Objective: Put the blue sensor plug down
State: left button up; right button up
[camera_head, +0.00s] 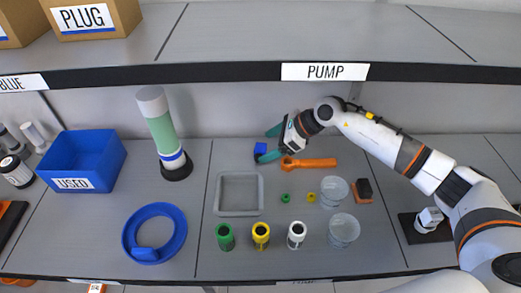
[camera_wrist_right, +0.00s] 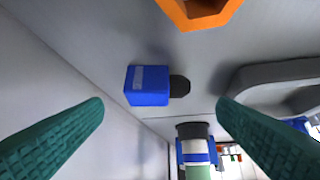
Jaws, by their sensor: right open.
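The blue sensor plug (camera_head: 260,148) is a small blue block at the back of the shelf, left of the orange wrench. In the right wrist view the plug (camera_wrist_right: 147,86) shows a pale stripe and a dark round end, and it seems to rest on the grey surface. My right gripper (camera_head: 270,144) is open around the plug's place, its teal fingers spread wide. In the right wrist view the fingers (camera_wrist_right: 160,108) are apart with a clear gap, and neither visibly touches the plug. My left gripper is not in view.
The orange wrench (camera_head: 310,163) lies close to the right gripper. A grey tray (camera_head: 218,194), a blue ring (camera_head: 128,232), a green-and-white cylinder (camera_head: 161,130) and a blue bin (camera_head: 110,165) stand to the left. Clear cups (camera_head: 344,232) and small colored fittings (camera_head: 225,238) are in front.

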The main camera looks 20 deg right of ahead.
aim_at(260, 150)
jog(key=p+x, duration=0.1)
jog(key=x, duration=0.3)
jog(key=shift+w+a+f, duration=0.2)
jog(key=shift+f, duration=0.1)
jog(key=shift+c, duration=0.2)
jog(key=shift+r, duration=0.1)
jog(key=c, duration=1.1)
